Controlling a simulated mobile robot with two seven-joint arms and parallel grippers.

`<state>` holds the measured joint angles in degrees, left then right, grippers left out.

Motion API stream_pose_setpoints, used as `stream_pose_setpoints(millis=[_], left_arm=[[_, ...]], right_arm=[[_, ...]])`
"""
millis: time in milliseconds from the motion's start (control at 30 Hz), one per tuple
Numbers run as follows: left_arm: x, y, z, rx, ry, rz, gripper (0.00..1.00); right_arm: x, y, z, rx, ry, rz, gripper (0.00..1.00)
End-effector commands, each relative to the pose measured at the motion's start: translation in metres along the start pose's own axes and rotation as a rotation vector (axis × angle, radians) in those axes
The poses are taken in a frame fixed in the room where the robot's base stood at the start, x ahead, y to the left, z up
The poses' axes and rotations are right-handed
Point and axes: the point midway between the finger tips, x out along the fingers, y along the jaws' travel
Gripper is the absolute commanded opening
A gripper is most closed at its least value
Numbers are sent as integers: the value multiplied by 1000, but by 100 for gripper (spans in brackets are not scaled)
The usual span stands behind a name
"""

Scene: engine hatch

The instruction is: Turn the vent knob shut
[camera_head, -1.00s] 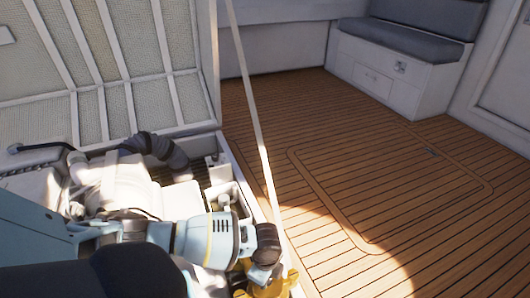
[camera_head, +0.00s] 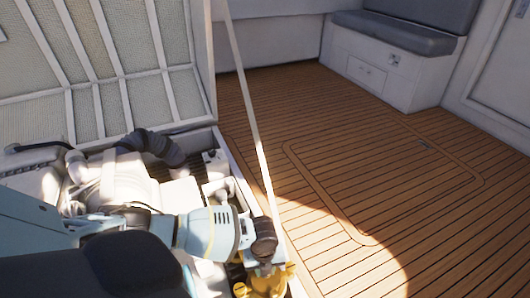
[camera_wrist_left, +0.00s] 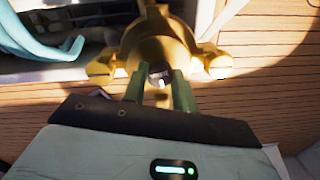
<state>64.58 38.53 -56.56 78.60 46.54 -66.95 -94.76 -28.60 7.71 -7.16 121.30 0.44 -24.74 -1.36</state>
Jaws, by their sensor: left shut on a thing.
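A golden yellow fitting (camera_head: 268,284) with side lugs stands at the near right corner of the open engine hatch. It also shows at the top of the left wrist view (camera_wrist_left: 160,48). My left gripper (camera_wrist_left: 159,88) points at the middle of this fitting, its two green fingers on either side of a small part there. I take this part to be the vent knob (camera_wrist_left: 160,77); it is mostly hidden by the fingers and shadow. The gripper is shut on it. In the head view the wrist covers the fingers and the knob. My right gripper is not in view.
The engine bay (camera_head: 110,180) lies open left of the fitting, with a black hose (camera_head: 150,143) and its raised lid (camera_head: 100,70) behind. A pale strut (camera_head: 253,110) rises close beside my wrist. The wooden deck (camera_head: 370,170) to the right is clear.

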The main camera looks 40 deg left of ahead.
Motion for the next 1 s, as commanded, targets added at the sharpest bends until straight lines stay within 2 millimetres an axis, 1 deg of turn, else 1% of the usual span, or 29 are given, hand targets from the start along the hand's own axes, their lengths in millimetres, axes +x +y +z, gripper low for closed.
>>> stream_pose_setpoints(millis=[200,400,767,967,1000], left_arm=[[0,0,-1,125,6,0,5],[0,0,-1,187,9,0,5],[0,0,-1,214,10,0,5],[0,0,-1,213,10,0,5],[0,0,-1,213,10,0,33]], right_arm=[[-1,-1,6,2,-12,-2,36],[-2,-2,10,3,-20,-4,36],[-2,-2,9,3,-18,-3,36],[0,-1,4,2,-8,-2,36],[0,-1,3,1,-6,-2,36]])
